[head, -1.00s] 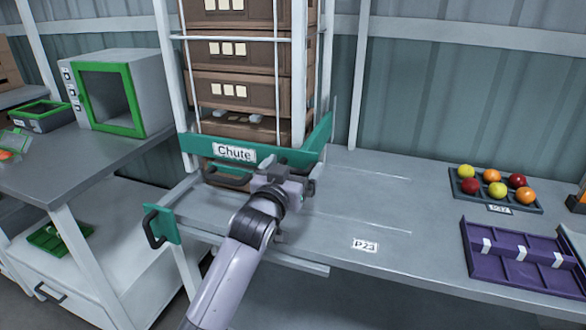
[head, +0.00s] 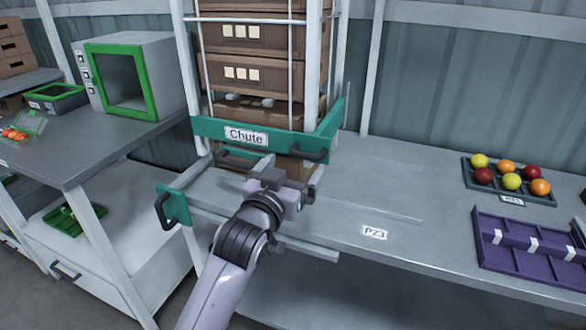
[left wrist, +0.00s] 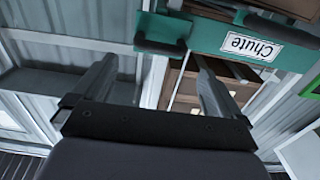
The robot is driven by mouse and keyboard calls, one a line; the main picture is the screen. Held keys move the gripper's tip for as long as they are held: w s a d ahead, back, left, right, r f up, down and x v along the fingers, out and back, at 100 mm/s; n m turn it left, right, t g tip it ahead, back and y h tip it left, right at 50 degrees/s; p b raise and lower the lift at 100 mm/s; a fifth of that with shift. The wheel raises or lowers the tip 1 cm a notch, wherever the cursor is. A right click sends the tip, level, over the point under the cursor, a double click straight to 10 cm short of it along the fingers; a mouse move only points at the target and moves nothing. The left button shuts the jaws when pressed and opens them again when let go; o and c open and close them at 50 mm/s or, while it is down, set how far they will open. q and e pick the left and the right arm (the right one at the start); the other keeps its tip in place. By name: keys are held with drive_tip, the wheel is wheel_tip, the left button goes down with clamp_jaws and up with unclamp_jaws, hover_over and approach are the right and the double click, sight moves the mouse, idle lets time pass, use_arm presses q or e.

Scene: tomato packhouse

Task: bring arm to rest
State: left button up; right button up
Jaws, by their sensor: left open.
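My left arm reaches in from the bottom of the head view, and its gripper (head: 280,185) is over the bench in front of the chute. In the left wrist view the two fingers (left wrist: 150,85) stand wide apart with nothing between them. The green chute bar (head: 285,140) with its "Chute" label lies just beyond the gripper; it also shows in the left wrist view (left wrist: 210,38), beyond the fingertips. The gripper's fingertips are partly hidden in the head view. My right gripper is in neither view.
Brown crates (head: 255,75) are stacked in the chute frame. A green gate piece (head: 173,207) with a black handle stands left of my arm. To the right are a tray of tomatoes (head: 486,188) and a purple rack (head: 530,262). The bench around label P23 (head: 374,233) is clear.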

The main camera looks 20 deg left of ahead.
use_arm(q)
drive_tip(key=s+a+f+m+g+h+p, duration=0.1)
drive_tip(key=s+f+g+p, duration=0.4)
drive_tip(key=s+f, duration=2.1)
drive_tip(key=m+g, duration=0.1)
drive_tip(key=g, duration=0.1)
drive_tip(key=shift+s+a+f+g+h, duration=0.15)
drive_tip(key=shift+a+f+g+h, duration=0.1)
drive_tip(key=shift+a+g+h, duration=0.1)
